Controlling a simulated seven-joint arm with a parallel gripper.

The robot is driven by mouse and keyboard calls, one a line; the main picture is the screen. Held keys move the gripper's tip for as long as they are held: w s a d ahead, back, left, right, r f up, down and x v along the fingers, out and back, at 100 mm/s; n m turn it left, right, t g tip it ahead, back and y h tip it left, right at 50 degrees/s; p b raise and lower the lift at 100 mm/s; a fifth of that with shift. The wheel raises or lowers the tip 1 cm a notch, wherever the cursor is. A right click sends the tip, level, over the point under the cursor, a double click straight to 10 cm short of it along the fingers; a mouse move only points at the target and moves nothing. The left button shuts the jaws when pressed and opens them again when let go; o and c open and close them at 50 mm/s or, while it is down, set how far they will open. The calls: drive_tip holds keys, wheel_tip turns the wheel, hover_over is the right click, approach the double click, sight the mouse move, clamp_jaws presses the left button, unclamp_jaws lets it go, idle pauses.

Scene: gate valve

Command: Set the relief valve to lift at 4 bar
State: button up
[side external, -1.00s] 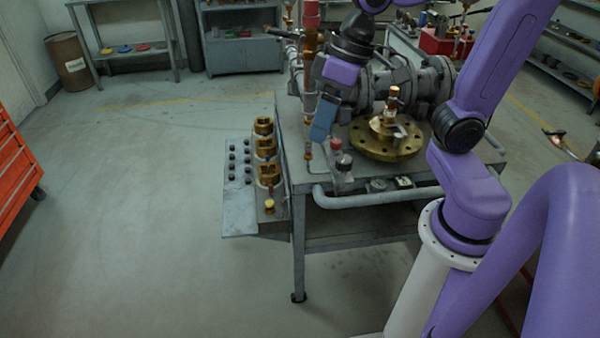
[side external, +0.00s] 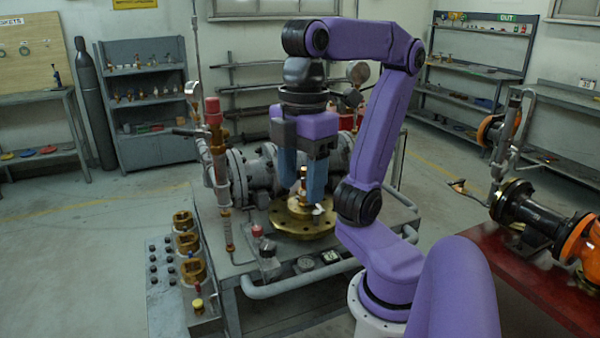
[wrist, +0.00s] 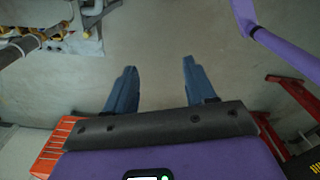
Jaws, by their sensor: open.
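My gripper (side external: 302,190) points down, its two blue fingers apart and empty. In the side view the fingers line up with a small brass valve (side external: 303,172) on a round brass flange (side external: 291,222). The wrist view shows only bare floor between the fingertips (wrist: 158,68), so I cannot tell its depth from the bench. A red-capped upright fitting (side external: 213,112) with a brass body stands on the bench's left side, beside a pressure gauge (side external: 193,89). Which fitting is the relief valve is not marked legibly.
The grey bench (side external: 236,262) carries large flanged pipework (side external: 258,172) and a front rail (side external: 290,286). Several brass nuts (side external: 188,243) stand on its left shelf. A red table (side external: 520,275) with an orange-ended pump is at right. Floor at left is clear.

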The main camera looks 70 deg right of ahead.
wheel_tip(320, 180, up, 8)
drive_tip(key=w+d+r+m, duration=0.1)
drive_tip(key=w+d+m, duration=0.5)
drive_tip(key=w+m, duration=0.3)
drive_tip(key=w+d+r+m, duration=0.1)
drive_tip(key=w+d+m, duration=0.55)
drive_tip(key=w, duration=0.45)
drive_tip(key=m, duration=1.5)
hover_over(305, 168)
wheel_tip(305, 168, down, 3)
drive_tip(key=shift+n, duration=0.25)
wheel_tip(305, 168, down, 28)
drive_tip(key=shift+r, duration=0.15)
clamp_jaws()
